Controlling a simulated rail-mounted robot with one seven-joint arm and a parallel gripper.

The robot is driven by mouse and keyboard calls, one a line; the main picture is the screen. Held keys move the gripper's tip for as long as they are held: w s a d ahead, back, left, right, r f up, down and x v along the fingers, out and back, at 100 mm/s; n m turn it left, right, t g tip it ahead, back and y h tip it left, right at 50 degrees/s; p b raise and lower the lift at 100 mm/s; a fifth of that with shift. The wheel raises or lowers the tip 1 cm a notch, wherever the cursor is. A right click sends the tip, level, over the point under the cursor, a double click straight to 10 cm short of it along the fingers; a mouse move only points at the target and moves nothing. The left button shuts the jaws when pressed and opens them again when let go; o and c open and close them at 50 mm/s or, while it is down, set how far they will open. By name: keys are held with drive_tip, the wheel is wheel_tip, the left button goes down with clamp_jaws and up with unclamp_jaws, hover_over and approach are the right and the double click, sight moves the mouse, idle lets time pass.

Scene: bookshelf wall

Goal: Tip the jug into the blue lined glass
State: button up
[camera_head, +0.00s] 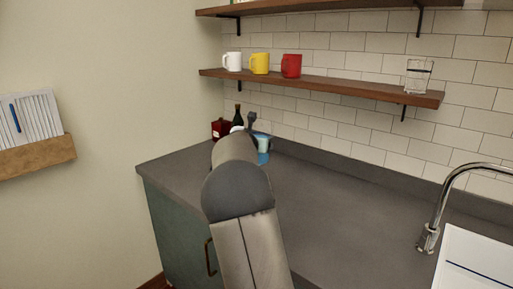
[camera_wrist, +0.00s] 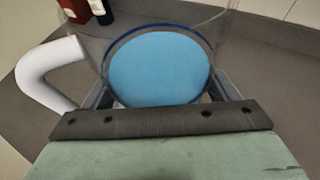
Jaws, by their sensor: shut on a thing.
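The jug (camera_wrist: 95,42) is clear, with a white curved handle (camera_wrist: 42,72) on the left and a round blue surface inside, ringed by a darker blue edge. In the head view the jug (camera_head: 263,145) shows partly behind my arm, at the far left corner of the counter. My gripper (camera_wrist: 160,100) is shut on the jug, with its fingers on either side; in the head view it is mostly hidden by my arm. The jug appears roughly upright. A clear glass (camera_head: 418,76) with a dark line stands on the lower shelf at right; I cannot tell whether the line is blue.
A red bottle (camera_head: 220,128) and a dark bottle (camera_head: 238,116) stand close behind the jug. White, yellow (camera_head: 260,63) and red mugs sit on the lower shelf (camera_head: 340,88). The counter (camera_head: 350,205) is clear towards the tap (camera_head: 432,215) and sink.

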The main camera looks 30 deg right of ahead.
drive_tip(key=shift+w+a+f+n+g+h+b, duration=0.3)
drive_tip(key=shift+f+n, duration=0.25)
drive_tip(key=shift+f, duration=0.4)
drive_tip(key=shift+w+a+f+n+g+h+b, duration=0.15)
drive_tip(key=shift+w+a+f+n+h+b, duration=0.35)
drive_tip(key=shift+f, duration=0.5)
drive_tip(key=shift+w+a+f+n+g+h+b, duration=0.1)
drive_tip(key=shift+w+a+f+n+g+b, duration=0.15)
drive_tip(key=shift+f+n, duration=0.55)
drive_tip(key=shift+w+a+p, duration=0.1)
drive_tip(key=shift+w+p, duration=0.05)
drive_tip(key=shift+p, duration=0.45)
drive_tip(key=shift+w+a+n+g+h+p, duration=0.2)
drive_tip(key=shift+n+h+p, duration=0.15)
drive_tip(key=shift+n+p, duration=0.25)
drive_tip(key=shift+w+a+n+g+h+p, duration=0.1)
drive_tip(key=shift+a+n+g+h+p, duration=0.1)
drive_tip(key=shift+n+h+p, duration=0.25)
drive_tip(key=shift+d+f, duration=0.1)
drive_tip(key=shift+d, duration=0.05)
drive_tip(key=shift+f+b, duration=0.3)
drive_tip(key=shift+a+f+n, duration=0.25)
drive_tip(key=shift+f+n, duration=0.1)
drive_tip(key=shift+n, duration=0.15)
drive_tip(key=shift+f, duration=0.15)
drive_tip(key=shift+w+a+r+n+h, duration=0.1)
drive_tip(key=shift+r+n+h, duration=0.2)
drive_tip(key=shift+r+h, duration=0.1)
